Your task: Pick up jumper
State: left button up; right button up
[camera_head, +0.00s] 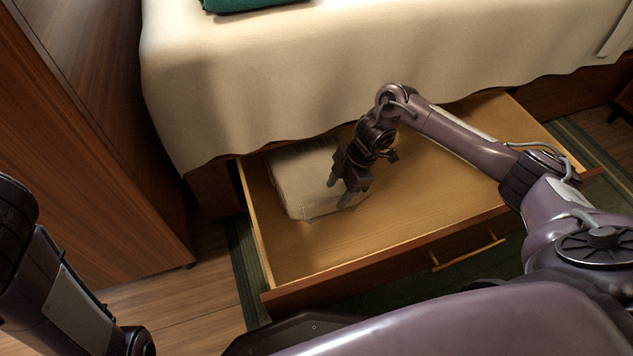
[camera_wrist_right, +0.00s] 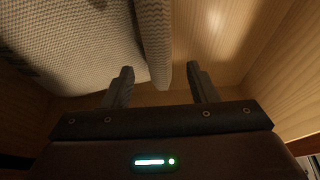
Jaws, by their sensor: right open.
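The jumper (camera_head: 303,178) is a pale grey knitted garment, folded flat in the left part of the open drawer (camera_head: 420,205). In the right wrist view the jumper (camera_wrist_right: 75,45) fills the upper left, with its weave clear. My right gripper (camera_head: 340,190) is over the jumper's right side, pointing down. In the right wrist view the right gripper (camera_wrist_right: 160,72) has its fingers apart. A folded edge of the jumper shows just beyond and between the fingertips; I cannot tell whether they touch it. Part of the jumper is hidden behind the gripper. My left gripper is out of view.
The drawer's front panel (camera_head: 375,262) with its handle (camera_head: 468,250) faces me. A bed with a cream cover (camera_head: 330,60) overhangs the drawer's back. A wooden cabinet (camera_head: 95,130) stands at the left. The drawer's right part is empty. A green cloth (camera_head: 245,4) lies on the bed.

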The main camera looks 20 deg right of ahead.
aim_at(333, 199)
jog(key=b+x, duration=0.1)
jog(key=x, duration=0.2)
jog(key=shift+c, duration=0.3)
grip_shut()
jog(key=shift+r, duration=0.1)
